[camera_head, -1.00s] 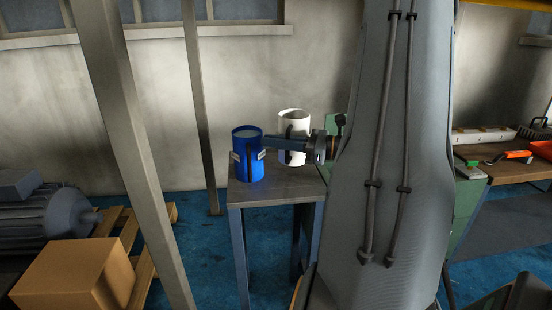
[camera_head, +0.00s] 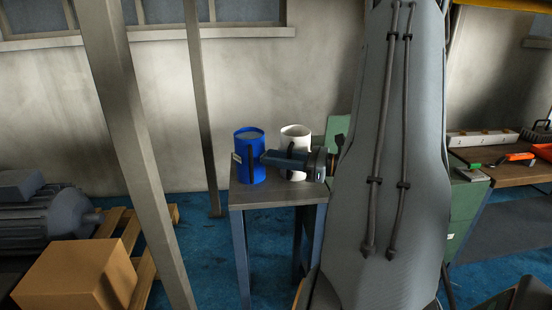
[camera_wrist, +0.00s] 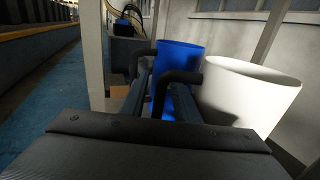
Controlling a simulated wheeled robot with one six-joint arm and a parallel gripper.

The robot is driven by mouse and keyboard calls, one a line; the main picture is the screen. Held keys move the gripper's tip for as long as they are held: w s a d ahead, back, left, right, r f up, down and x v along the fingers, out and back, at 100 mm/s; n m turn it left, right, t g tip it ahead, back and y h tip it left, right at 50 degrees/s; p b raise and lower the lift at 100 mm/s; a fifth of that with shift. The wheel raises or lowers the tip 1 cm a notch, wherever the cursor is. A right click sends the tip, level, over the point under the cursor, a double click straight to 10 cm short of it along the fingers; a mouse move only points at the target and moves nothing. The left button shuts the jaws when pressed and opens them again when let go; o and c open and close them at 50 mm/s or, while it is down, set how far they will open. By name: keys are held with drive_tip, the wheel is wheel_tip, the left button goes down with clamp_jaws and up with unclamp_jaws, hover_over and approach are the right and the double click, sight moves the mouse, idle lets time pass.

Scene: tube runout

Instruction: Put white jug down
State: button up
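The white jug (camera_head: 296,133) stands on the small table (camera_head: 262,196), right of the blue jug (camera_head: 249,164). My gripper (camera_head: 270,158) reaches in from the right, in front of the white jug and covering part of its side. In the wrist view the white jug (camera_wrist: 248,95) is at the right, and its dark handle (camera_wrist: 177,78) lies between my gripper's fingers (camera_wrist: 158,100). The fingers look spread, with gaps beside the handle. The blue jug (camera_wrist: 180,58) is beyond them.
The blue jug stands close to my fingertips. A metal post (camera_head: 203,110) rises left of the table, with a cardboard box (camera_head: 78,272) on a pallet further left. A workbench (camera_head: 505,170) with tools is at the right.

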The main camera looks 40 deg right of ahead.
drive_tip(key=shift+r, duration=0.1)
drive_tip(key=shift+s+d, duration=0.15)
drive_tip(key=b+v, duration=0.1)
drive_tip(key=v, duration=1)
drive_tip(key=shift+s+d, duration=0.15)
drive_tip(key=shift+s, duration=0.1)
